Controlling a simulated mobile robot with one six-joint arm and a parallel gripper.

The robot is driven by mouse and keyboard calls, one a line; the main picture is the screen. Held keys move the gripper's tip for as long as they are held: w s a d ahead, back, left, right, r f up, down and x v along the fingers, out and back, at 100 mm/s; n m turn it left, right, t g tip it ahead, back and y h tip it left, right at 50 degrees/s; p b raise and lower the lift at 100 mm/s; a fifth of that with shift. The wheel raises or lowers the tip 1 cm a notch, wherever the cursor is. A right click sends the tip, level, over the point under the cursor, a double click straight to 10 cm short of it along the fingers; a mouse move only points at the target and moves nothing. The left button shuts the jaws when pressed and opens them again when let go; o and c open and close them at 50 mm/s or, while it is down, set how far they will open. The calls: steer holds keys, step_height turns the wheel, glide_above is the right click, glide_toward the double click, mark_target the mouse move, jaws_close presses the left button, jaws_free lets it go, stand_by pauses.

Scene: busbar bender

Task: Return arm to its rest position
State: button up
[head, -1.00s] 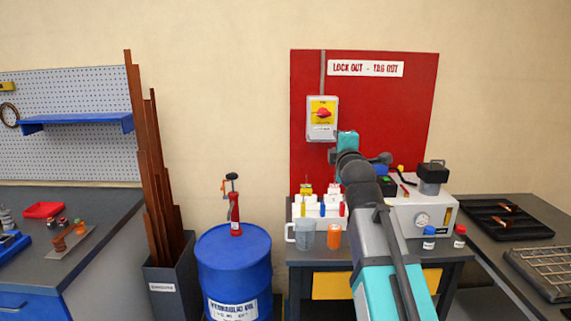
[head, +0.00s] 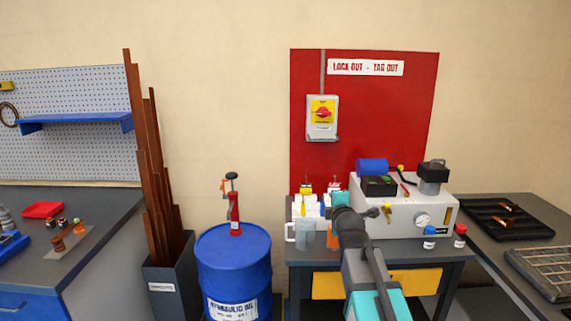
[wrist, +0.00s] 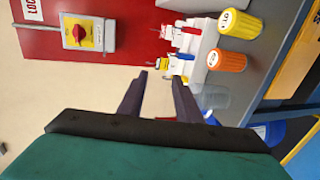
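My gripper (wrist: 157,74) shows in the wrist view with two dark fingers apart and nothing between them. In the head view the arm's teal wrist (head: 340,198) is low, in front of the red board and over the small bench, and hides the fingers. The grey and yellow switch box (head: 322,118) with its red knob is on the board, up and left of the wrist, clear of the arm. It also shows at the upper left of the wrist view (wrist: 88,33).
The bench holds a white rack (head: 303,209), a clear mug (head: 303,236), an orange cup (head: 333,238) and a pale machine (head: 402,211), all close to the arm. A blue drum (head: 233,270) with a red pump stands left. The wall above is free.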

steer(key=s+f+m+g, duration=0.1)
steer(key=s+f+g, duration=0.1)
steer(key=f, duration=1.1)
steer(key=s+f+g, duration=0.2)
steer(key=s+f, duration=0.1)
steer(key=f, duration=1)
steer(key=s+d+f+m+g, duration=0.1)
steer(key=s+f+g, duration=0.2)
steer(key=s+f, duration=0.6)
steer(key=s+f+m+g, duration=0.2)
steer(key=s+f, duration=0.3)
steer(key=f, duration=0.8)
steer(key=s+f+m+g, duration=0.2)
steer(key=s+f+g, duration=0.1)
steer(key=s+f, duration=0.65)
steer(key=s+f+m+g, duration=0.3)
steer(key=s+f, duration=0.3)
steer(key=s, duration=0.6)
steer(key=s+m+g, duration=0.5)
steer(key=s+m, duration=0.4)
steer(key=s, duration=0.7)
steer(key=shift+f, duration=0.15)
